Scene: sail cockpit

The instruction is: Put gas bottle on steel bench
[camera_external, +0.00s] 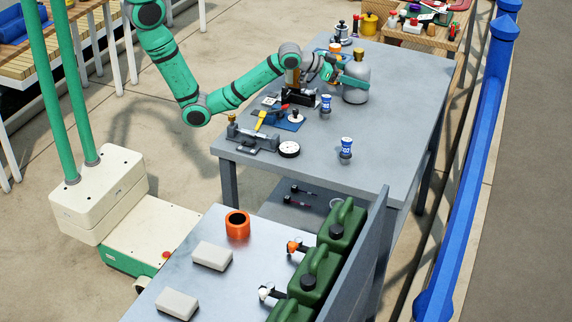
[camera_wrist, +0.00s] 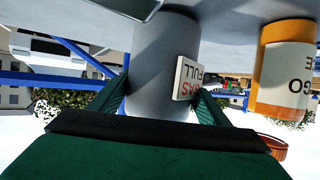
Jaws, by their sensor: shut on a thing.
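A shiny steel-looking bench (camera_external: 245,275) stands in the foreground.
The long grey bench (camera_external: 375,165) carries blue-and-white cans (camera_external: 346,148), a white disc (camera_external: 289,149) and tools. An orange container (camera_wrist: 285,75) is near my gripper. A blue railing (camera_external: 470,160) runs at right.

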